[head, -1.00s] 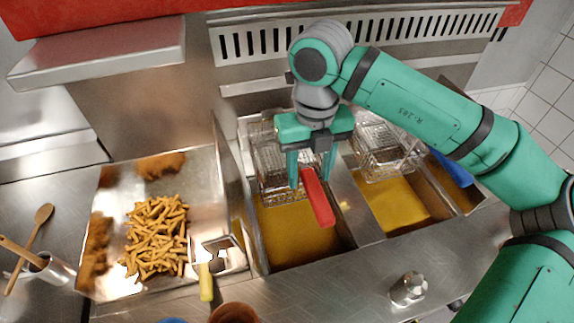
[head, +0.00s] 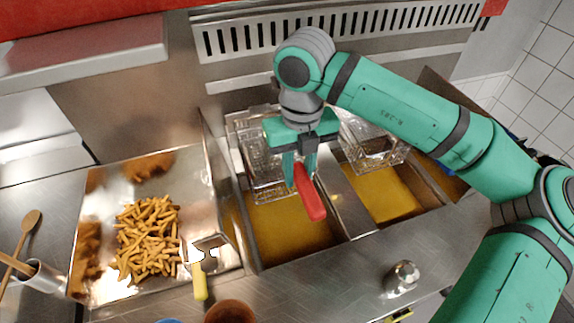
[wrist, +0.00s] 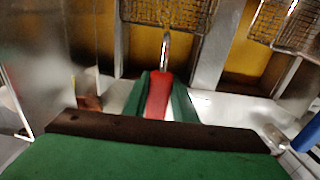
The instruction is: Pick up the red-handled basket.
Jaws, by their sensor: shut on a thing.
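The red-handled basket (head: 263,172) is a wire fryer basket at the back of the left oil vat, partly hidden behind my gripper and arm. Its red handle (head: 311,196) points toward the front of the fryer. My gripper (head: 300,175) is shut on the red handle. In the wrist view the handle (wrist: 158,95) lies between the two green fingers (wrist: 157,92), and the basket's wire mesh (wrist: 168,10) shows at the top edge. I cannot tell whether the basket hangs clear of its support.
A second wire basket (head: 372,148) sits over the right vat. A metal tray with fries (head: 148,238) and a yellow-handled scoop (head: 200,282) are to the left. A metal shaker (head: 402,277) stands on the front counter. A vent panel (head: 345,35) is behind.

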